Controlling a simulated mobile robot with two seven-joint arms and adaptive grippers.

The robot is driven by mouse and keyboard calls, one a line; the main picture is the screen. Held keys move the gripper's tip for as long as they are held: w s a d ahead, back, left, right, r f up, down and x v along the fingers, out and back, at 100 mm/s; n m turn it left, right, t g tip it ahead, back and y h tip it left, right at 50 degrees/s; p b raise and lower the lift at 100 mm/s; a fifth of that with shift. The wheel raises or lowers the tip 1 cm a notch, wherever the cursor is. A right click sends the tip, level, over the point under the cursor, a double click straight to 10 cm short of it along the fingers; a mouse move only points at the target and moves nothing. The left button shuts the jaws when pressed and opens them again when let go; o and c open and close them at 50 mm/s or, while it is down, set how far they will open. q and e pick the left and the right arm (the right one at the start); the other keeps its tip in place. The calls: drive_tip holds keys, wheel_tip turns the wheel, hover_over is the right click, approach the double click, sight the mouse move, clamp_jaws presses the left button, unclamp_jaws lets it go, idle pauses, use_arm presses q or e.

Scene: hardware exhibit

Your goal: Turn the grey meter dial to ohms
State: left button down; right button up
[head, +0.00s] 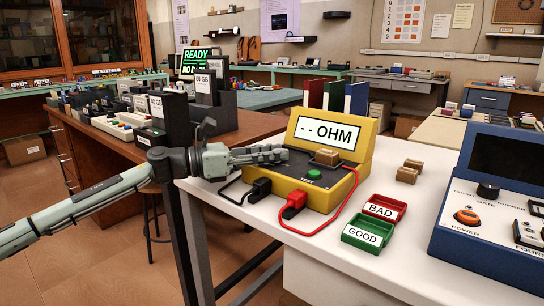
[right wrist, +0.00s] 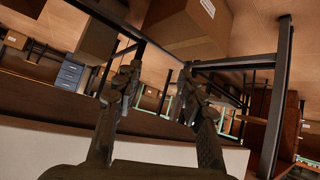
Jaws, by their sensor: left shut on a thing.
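The yellow meter (head: 313,195) stands on the white table in the head view. Its screen (head: 326,133) reads "-- OHM". My left gripper (head: 279,154) reaches in from the left over the meter's sloped top, its fingers shut at the grey dial's place. The fingers hide the dial, so its pointer cannot be read. A green button (head: 314,174) and a tan block (head: 327,157) sit on the meter top. My right gripper (right wrist: 158,83) shows in the right wrist view with its fingers wide apart and nothing between them.
Black (head: 259,189) and red (head: 293,203) plugs with leads sit at the meter's front. A red BAD tray (head: 385,208) and green GOOD tray (head: 362,235) lie to its right. Beyond them stands a blue instrument (head: 450,240).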

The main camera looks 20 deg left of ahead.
idle(0.3)
use_arm(q)
drive_tip(key=c, duration=1.2)
unclamp_jaws()
drive_tip(key=shift+o, duration=0.2)
drive_tip(key=v, duration=1)
drive_tip(key=shift+s+a+f, duration=0.1)
drive_tip(key=shift+s+a, duration=0.05)
drive_tip(key=shift+a, duration=0.1)
drive_tip(key=shift+s+a, duration=0.45)
drive_tip(key=shift+a, duration=0.1)
